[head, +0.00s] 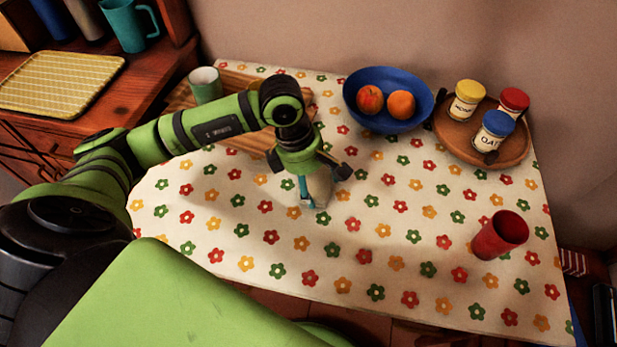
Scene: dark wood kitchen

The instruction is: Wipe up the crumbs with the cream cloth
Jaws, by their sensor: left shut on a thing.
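My left gripper (312,178) reaches over the middle of the flowered tablecloth, pointing down. It is shut on the cream cloth (321,190), which shows as a small pale bundle below the fingers, close to or on the tablecloth. A teal strip shows beside the cloth; I cannot tell what it belongs to. The gripper hides part of the cloth. I cannot make out the crumbs against the flower pattern. My right gripper is not in view.
The flowered tablecloth (215,232) is mostly clear in front. A blue bowl (362,108) with two fruits and a round wooden tray (455,140) with three lidded jars stand behind. A red cup (499,236) is at right.

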